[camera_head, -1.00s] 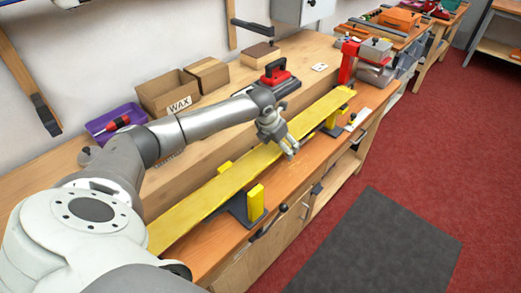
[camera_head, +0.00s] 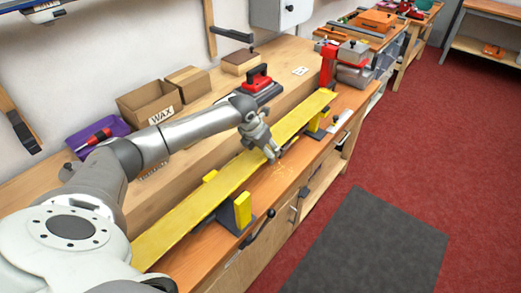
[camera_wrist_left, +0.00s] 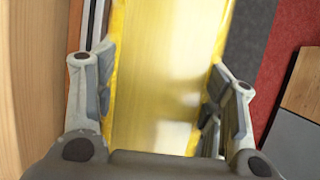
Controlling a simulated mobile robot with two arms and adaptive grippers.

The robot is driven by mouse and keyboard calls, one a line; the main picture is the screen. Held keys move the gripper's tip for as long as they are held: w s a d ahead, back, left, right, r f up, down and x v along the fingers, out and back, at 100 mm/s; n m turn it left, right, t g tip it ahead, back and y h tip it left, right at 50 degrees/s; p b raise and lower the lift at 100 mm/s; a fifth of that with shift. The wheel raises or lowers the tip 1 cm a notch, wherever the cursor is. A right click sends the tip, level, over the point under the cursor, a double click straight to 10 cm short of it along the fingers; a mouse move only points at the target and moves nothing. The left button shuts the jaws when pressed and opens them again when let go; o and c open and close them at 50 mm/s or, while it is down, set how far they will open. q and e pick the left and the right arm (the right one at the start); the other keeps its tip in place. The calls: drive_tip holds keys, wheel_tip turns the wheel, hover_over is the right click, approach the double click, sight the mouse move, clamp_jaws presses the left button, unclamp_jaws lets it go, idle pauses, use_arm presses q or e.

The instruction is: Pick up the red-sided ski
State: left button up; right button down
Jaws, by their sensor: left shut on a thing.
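A long yellow ski (camera_head: 205,198) lies lengthwise along the workbench on supports with yellow pads. Its visible face and edges look yellow; I see no red side. My left gripper (camera_head: 270,150) is at the ski's middle, reaching down over it. In the left wrist view the ski (camera_wrist_left: 165,70) runs between the two fingers of the left gripper (camera_wrist_left: 160,100), which is shut on its edges. The ski seems to rest on its supports; I cannot tell any gap. My right gripper is not in view.
The near yellow-padded support (camera_head: 243,209) and a red vise (camera_head: 327,66) stand on the bench (camera_head: 270,190). A WAX box (camera_head: 147,101), a purple tray (camera_head: 95,135) and a red-handled iron (camera_head: 257,79) are behind. Red floor and a grey mat (camera_head: 360,245) lie to the right.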

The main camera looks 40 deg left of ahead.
use_arm(q)
wheel_tip(320, 180, up, 6)
drive_tip(key=shift+w+a+f+b, duration=0.1)
drive_tip(key=shift+w+b, duration=0.05)
drive_tip(key=shift+b, duration=1.05)
drive_tip(key=c, duration=0.6)
drive_tip(key=shift+r, duration=7.9)
